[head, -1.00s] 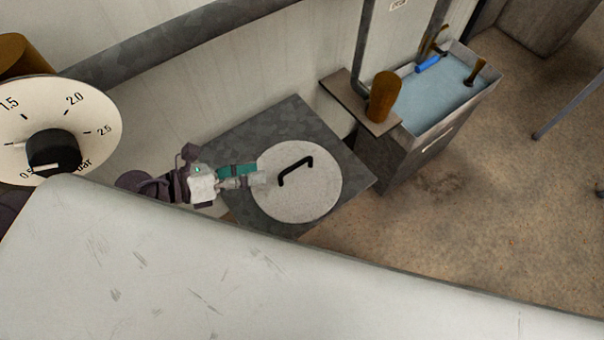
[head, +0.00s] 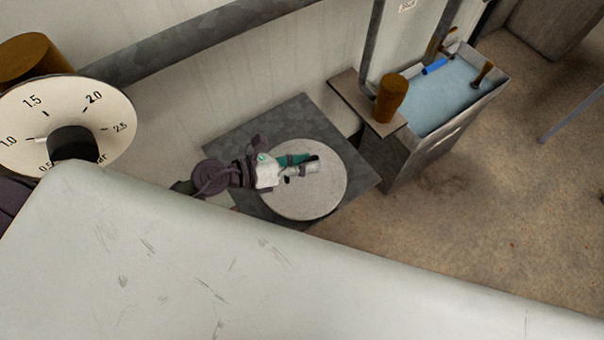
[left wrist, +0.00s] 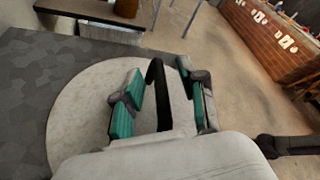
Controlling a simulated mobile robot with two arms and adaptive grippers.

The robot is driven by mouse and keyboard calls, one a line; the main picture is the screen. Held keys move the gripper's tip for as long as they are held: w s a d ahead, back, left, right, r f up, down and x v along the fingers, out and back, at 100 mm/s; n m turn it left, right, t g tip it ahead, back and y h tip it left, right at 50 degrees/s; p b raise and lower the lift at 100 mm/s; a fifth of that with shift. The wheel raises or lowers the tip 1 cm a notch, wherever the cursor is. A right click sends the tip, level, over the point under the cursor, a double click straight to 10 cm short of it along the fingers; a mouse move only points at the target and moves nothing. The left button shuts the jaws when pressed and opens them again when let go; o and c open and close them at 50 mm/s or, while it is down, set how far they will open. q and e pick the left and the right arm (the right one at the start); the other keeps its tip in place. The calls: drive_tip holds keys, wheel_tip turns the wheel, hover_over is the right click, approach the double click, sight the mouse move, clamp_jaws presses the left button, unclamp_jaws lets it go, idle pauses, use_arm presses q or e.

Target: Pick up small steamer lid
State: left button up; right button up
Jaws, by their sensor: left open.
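The small steamer lid (head: 325,198) is a round pale grey disc on a dark grey square table top in the head view. It fills much of the left wrist view (left wrist: 75,120). Its black bar handle (left wrist: 157,95) stands up between the two teal finger pads there. My left gripper (head: 308,165) is over the lid in the head view and hides most of the handle. In the left wrist view the left gripper (left wrist: 158,100) is open, with a finger on each side of the handle. I cannot tell whether either finger touches it. My right gripper is not in view.
The grey table top (head: 228,140) shows around the lid. A water-filled trough (head: 440,100) with a blue-handled tool stands at the right. A brown wooden cylinder (head: 391,98) stands on a ledge beside it.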

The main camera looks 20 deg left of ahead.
use_arm(q)
clamp_jaws()
drive_tip(key=shift+r, duration=0.1)
idle(0.4)
